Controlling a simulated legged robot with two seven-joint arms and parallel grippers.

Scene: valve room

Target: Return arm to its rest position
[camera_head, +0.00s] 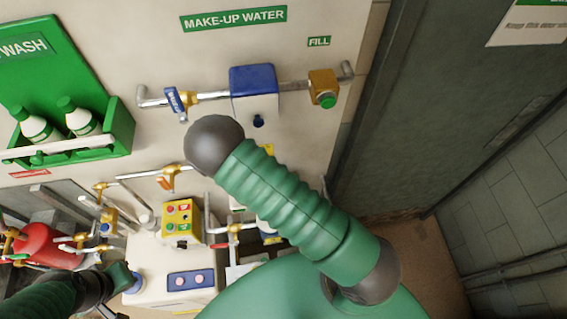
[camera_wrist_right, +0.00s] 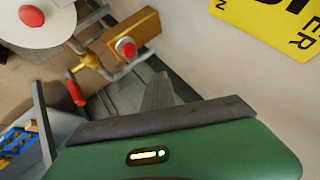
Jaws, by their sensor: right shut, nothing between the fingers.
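My right arm (camera_head: 295,205) is a ribbed green arm crossing the middle of the head view, with its dark rounded joint raised in front of the wall panel. My right gripper is hidden in the head view. In the right wrist view my right gripper (camera_wrist_right: 165,121) fills the bottom edge as a green housing with a dark front edge and a small light; it is shut and empty. My left gripper (camera_head: 112,303) is at the lower left of the head view, partly cut off by the frame, and its jaws are unclear.
A make-up water pipe (camera_head: 212,96) with a blue box (camera_head: 253,92) and valves runs behind my arm. A green bottle tray (camera_head: 75,140) hangs left. A yellow button box (camera_head: 181,223) and red tank (camera_head: 50,245) stand below. A red-button valve (camera_wrist_right: 125,48) faces the wrist camera.

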